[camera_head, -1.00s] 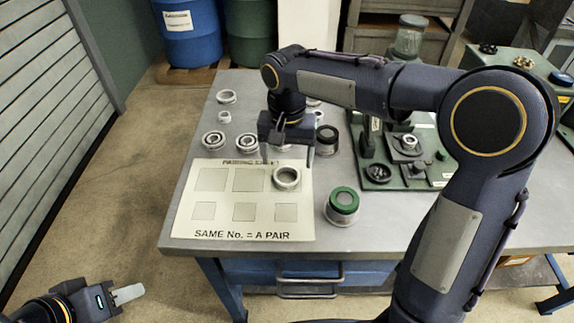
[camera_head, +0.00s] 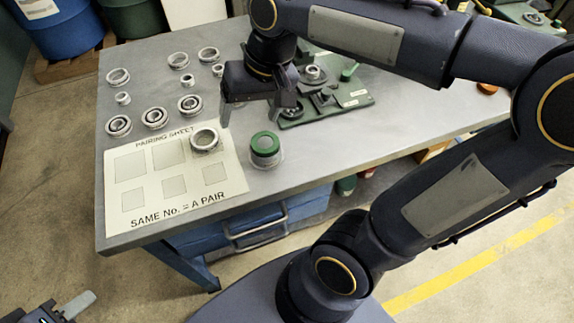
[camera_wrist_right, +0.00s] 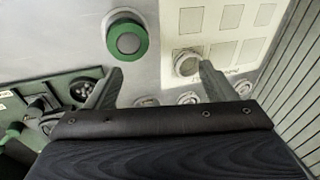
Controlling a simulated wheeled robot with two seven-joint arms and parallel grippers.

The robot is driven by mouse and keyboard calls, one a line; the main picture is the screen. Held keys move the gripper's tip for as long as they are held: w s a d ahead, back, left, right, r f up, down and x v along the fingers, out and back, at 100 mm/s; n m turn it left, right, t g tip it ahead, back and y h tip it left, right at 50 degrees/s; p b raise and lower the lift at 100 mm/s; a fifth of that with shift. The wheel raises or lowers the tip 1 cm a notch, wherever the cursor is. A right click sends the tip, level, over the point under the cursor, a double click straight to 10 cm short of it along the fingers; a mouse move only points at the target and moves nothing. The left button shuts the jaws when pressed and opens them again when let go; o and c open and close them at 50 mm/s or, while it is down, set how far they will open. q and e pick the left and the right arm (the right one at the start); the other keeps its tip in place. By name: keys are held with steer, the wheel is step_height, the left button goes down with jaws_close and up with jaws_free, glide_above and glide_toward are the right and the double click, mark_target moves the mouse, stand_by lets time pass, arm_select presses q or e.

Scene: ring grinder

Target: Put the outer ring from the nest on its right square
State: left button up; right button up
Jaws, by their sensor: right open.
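A steel outer ring (camera_head: 205,140) lies on the pairing sheet (camera_head: 215,190), over its back right square. It also shows in the right wrist view (camera_wrist_right: 187,63), near the right fingertip. The green fixture (camera_head: 350,97) behind to the right holds a small pale ring-like part (camera_head: 312,74); I cannot tell whether this spot is the nest. My right gripper (camera_head: 258,112) is open and empty, above the table between sheet and fixture; the wrist view shows its fingers apart (camera_wrist_right: 160,80). My left gripper (camera_head: 77,305) is low at the left, off the table, its jaw opening unclear.
Several bearings (camera_head: 155,118) and loose rings (camera_head: 179,61) stand behind the sheet. My right arm crosses over the fixture. The table's right front (camera_head: 340,135) is clear.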

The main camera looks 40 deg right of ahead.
steer(key=s+f+t, duration=0.1)
steer(key=s+f, duration=0.2)
steer(key=s, duration=0.2)
steer(key=s+f+n+t+y, duration=0.1)
steer(key=s+f+t, duration=0.1)
steer(key=s, duration=0.4)
steer(key=shift+f, duration=0.85)
steer(key=shift+s+d+r, duration=0.1)
